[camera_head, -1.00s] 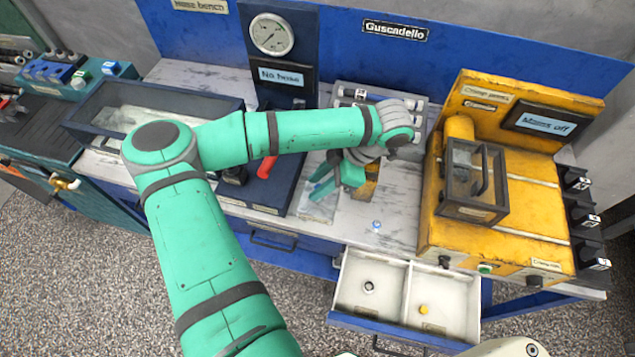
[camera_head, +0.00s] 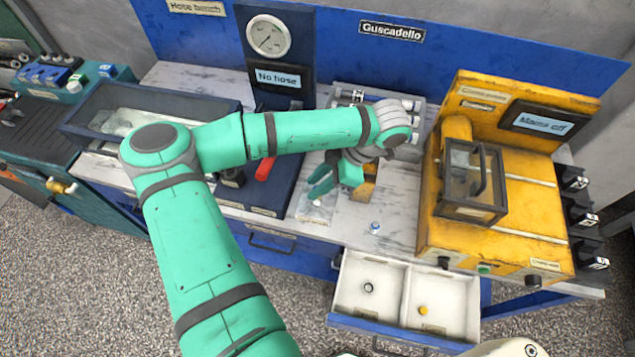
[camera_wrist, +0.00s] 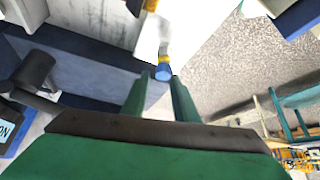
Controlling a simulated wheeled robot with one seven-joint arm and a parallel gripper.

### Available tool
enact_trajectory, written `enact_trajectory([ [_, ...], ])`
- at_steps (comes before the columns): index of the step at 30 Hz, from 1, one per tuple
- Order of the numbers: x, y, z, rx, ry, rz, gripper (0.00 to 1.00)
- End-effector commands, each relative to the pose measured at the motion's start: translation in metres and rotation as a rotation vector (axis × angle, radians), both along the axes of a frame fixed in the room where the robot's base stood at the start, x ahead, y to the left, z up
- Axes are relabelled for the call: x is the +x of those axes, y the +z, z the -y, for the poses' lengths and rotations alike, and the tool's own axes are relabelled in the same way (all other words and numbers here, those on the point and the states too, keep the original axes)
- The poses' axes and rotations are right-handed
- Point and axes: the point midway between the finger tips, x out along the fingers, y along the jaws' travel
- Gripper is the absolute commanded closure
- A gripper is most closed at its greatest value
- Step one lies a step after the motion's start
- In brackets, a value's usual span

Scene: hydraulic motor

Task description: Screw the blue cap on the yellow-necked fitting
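In the wrist view, a small blue round piece (camera_wrist: 163,72), which looks like the blue cap, sits at my fingertips. A yellow neck (camera_wrist: 164,49) shows just behind it; whether the two touch or are joined is unclear. My gripper (camera_wrist: 162,80) has its fingers on either side of the blue piece; I cannot tell whether they grip it. In the head view my gripper (camera_head: 314,192) is low over the bench, right of the hose bench, its tips pointing left. The fitting is hidden or too small there. Another small blue-topped piece (camera_head: 375,227) stands on the bench.
The dark blue hose bench (camera_head: 262,195) with a gauge stands left of my gripper. The yellow clamp machine (camera_head: 540,215) stands to the right. An open white drawer (camera_head: 395,292) below holds a grey ring (camera_head: 367,287) and a yellow piece (camera_head: 423,310). Bare bench lies around the blue-topped piece.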

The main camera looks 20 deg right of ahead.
Motion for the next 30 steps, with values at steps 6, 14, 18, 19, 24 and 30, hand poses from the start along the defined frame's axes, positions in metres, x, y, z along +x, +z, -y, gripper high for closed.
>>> enact_trajectory([
  [6, 0.000, 0.002, 0.000, 0.000, 0.000, 0.000, 0.73],
  [14, 0.000, 0.014, -0.001, 0.000, 0.001, 0.000, 0.73],
  [18, 0.000, 0.021, 0.001, 0.001, -0.002, 0.000, 0.73],
  [19, 0.000, 0.023, 0.001, 0.001, -0.003, 0.000, 0.73],
  [24, -0.001, 0.031, 0.002, 0.001, -0.005, 0.001, 0.73],
  [30, -0.001, 0.035, 0.002, 0.000, -0.004, -0.001, 0.73],
])
